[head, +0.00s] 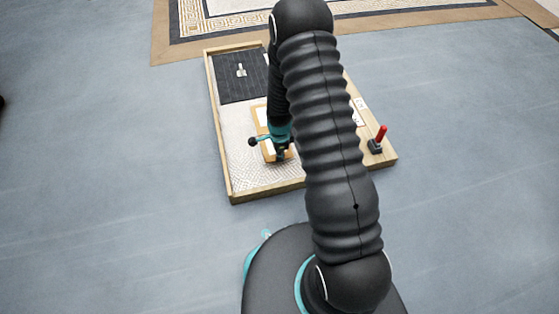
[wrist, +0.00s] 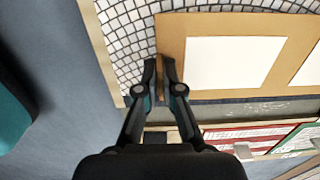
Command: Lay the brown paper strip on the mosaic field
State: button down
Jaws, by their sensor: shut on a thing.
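The brown paper strip (wrist: 172,35), with white rectangles on it, lies over the whitish mosaic field (wrist: 125,35) in the wrist view. In the head view the strip (head: 257,107) shows partly behind my arm, and the mosaic field (head: 240,150) shows around it. My gripper (wrist: 160,64) is shut on the near left end of the strip. I cannot tell whether the strip rests flat on the field or hangs just above it. The strip's right end is cut off in the wrist view.
A wooden frame (head: 222,150) borders the board. A dark panel (head: 235,90) with a small pale piece (head: 241,70) is at its far left. A red-handled tool (head: 380,135) stands at the right. Red-edged (wrist: 235,138) and green-edged (wrist: 298,140) panels lie beside the field. Floor around is clear.

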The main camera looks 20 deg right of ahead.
jog(key=shift+f+b, duration=0.3)
jog(key=shift+f, duration=1.65)
jog(key=shift+f, duration=0.1)
jog(key=c, duration=1.3)
grip_release()
